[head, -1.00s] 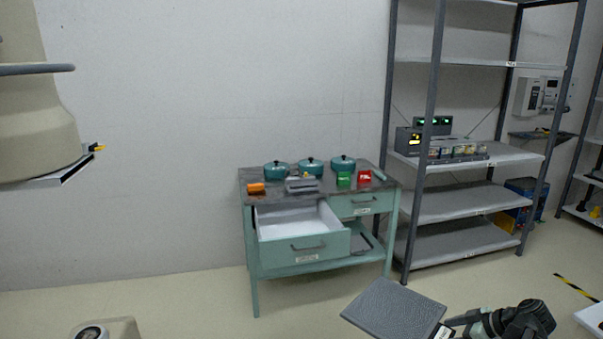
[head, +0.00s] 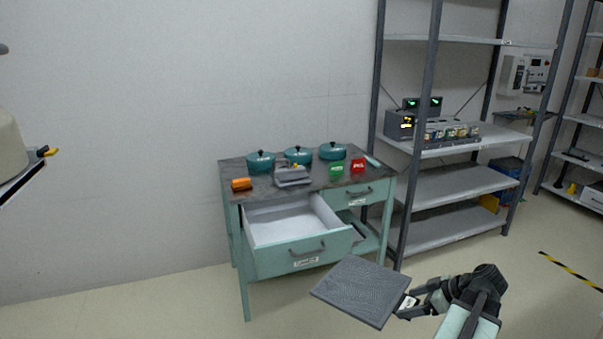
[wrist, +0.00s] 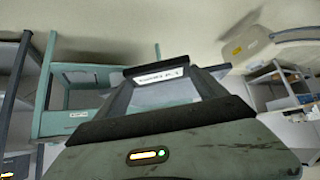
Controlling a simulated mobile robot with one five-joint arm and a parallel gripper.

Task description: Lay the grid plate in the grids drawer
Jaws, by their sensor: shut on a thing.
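The grid plate (head: 362,290) is a flat grey ribbed square. My gripper (head: 407,303) is shut on its right edge, by a small white label, and holds it roughly level in front of the green cart. An open drawer (head: 300,253) of the cart is pulled out, with a white, empty-looking inside. The plate is apart from it, to its lower right. A shut drawer (head: 362,194) is at the cart's right. Both drawer labels are too small to read surely. In the wrist view, my gripper's dark parts (wrist: 150,120) fill the lower middle.
Teal pots (head: 298,155), an orange item (head: 241,184), a grey item (head: 293,177), a green box (head: 336,169) and a red box (head: 358,165) stand on the cart top. A metal shelf rack (head: 445,180) stands right of the cart. Floor left of the cart is clear.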

